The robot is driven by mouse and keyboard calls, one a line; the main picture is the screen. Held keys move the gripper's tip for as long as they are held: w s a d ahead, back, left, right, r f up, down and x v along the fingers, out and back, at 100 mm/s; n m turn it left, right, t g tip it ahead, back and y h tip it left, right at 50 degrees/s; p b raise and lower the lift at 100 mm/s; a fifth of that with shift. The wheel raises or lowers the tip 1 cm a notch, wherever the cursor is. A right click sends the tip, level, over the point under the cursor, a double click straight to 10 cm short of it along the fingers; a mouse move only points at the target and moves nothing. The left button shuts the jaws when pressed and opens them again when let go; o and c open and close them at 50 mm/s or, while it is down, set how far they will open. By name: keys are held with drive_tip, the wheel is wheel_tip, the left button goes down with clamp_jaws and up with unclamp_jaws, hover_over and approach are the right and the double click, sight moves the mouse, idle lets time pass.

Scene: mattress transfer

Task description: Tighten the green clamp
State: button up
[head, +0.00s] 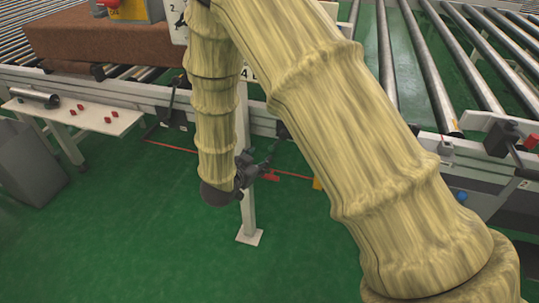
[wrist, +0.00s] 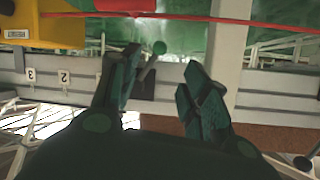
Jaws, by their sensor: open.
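My gripper (wrist: 162,62) is open, with one dark finger on each side of the picture's middle. In the head view my gripper (head: 259,167) is in front of the conveyor, beside a white leg. I cannot make out the green clamp there; my arm covers part of the rail.
In the head view a dark clamp lever (head: 173,97) sits on the rail. A white shelf (head: 95,122) holds small red parts. A grey bin (head: 30,163) stands left. The green floor is mostly clear.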

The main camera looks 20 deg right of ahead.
sight(270, 150)
drive_tip(key=b+x, duration=0.1)
drive_tip(key=x, duration=0.9)
drive_tip(key=shift+w+d+f, duration=0.15)
drive_tip(key=shift+c, duration=0.3)
clamp_jaws()
